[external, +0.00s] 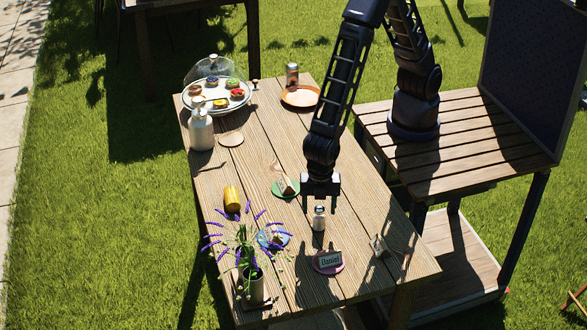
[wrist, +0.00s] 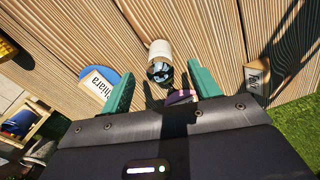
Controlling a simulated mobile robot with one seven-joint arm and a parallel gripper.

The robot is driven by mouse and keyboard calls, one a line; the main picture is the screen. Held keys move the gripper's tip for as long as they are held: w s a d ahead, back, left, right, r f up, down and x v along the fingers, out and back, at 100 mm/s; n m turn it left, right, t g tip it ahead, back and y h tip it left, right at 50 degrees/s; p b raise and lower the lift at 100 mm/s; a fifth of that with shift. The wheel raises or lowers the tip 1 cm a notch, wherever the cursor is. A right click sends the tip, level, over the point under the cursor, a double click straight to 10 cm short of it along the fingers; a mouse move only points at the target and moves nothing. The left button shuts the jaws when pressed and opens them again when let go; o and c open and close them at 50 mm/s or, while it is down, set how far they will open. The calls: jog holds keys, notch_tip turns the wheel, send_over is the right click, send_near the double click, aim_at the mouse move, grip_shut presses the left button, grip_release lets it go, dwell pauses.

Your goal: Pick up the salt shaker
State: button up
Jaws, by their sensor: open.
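The salt shaker (external: 319,218) stands upright on the wooden table, a small pale body with a dark metallic top. In the wrist view the shaker (wrist: 160,50) shows just beyond the fingertips, its shiny cap toward me. My gripper (external: 320,202) points down directly above it in the external view. In the wrist view my gripper (wrist: 162,80) is open, with its two green fingers apart and nothing between them that I can see held. Whether the fingers overlap the shaker's height is hard to tell.
Near the shaker are a pink plate with a "Daniel" card (external: 329,262), a small card (external: 378,246), a green plate with a wedge (external: 283,191) and a flower vase (external: 254,287). A white bottle (external: 200,130) and domed cake stand (external: 216,104) are farther back.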

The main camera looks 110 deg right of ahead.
aim_at(319, 218)
jog(key=shift+f, duration=2.65)
jog(key=c, duration=1.1)
